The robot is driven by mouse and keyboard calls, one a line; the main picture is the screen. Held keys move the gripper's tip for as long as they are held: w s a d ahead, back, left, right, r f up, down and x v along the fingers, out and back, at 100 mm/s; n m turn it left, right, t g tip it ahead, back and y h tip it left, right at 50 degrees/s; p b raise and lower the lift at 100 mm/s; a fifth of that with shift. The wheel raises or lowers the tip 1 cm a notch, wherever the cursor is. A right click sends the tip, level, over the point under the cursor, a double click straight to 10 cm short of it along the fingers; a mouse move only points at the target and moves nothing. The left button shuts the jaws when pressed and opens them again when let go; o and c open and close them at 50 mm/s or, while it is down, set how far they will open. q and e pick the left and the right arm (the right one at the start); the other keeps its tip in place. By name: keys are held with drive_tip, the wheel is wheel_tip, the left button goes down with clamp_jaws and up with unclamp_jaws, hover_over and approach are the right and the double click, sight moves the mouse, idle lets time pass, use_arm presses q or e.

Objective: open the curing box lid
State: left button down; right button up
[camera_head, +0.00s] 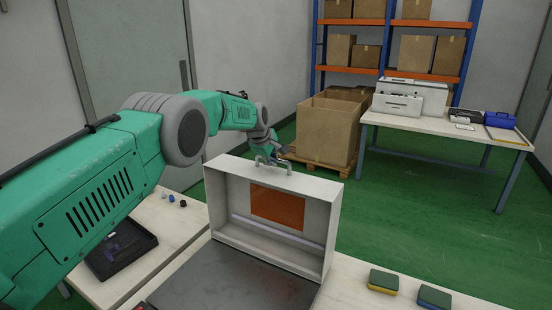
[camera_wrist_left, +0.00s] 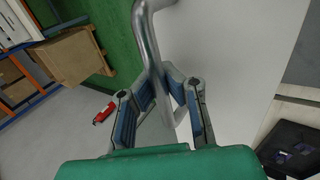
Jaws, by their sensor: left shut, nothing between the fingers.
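The curing box lid (camera_head: 318,215) stands raised, about upright, at the rear of the box's dark flat base (camera_head: 235,280). An orange window (camera_head: 278,207) is set in the lid. A metal handle (camera_head: 273,164) is on the lid's top edge, and it looms close in the left wrist view (camera_wrist_left: 147,45). My left gripper (camera_head: 268,151) is at the handle, behind the lid's top edge. My right gripper is not in view.
A black tray (camera_head: 120,252) lies on the bench left of the box. Two sponges (camera_head: 383,281) lie at the right. Behind are a large carton (camera_head: 325,130) on a pallet and a table with a printer (camera_head: 410,97). Green floor between is clear.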

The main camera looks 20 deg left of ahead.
use_arm(q)
drive_tip(key=shift+w+a+r, duration=0.1)
drive_tip(key=shift+w+r, duration=0.25)
drive_tip(key=shift+r, duration=0.2)
drive_tip(key=c, duration=1.6)
unclamp_jaws()
drive_tip(key=shift+s, duration=0.15)
drive_tip(key=shift+o, duration=0.2)
drive_tip(key=shift+s, duration=0.25)
drive_tip(key=shift+f, duration=0.2)
drive_tip(key=shift+r, duration=0.1)
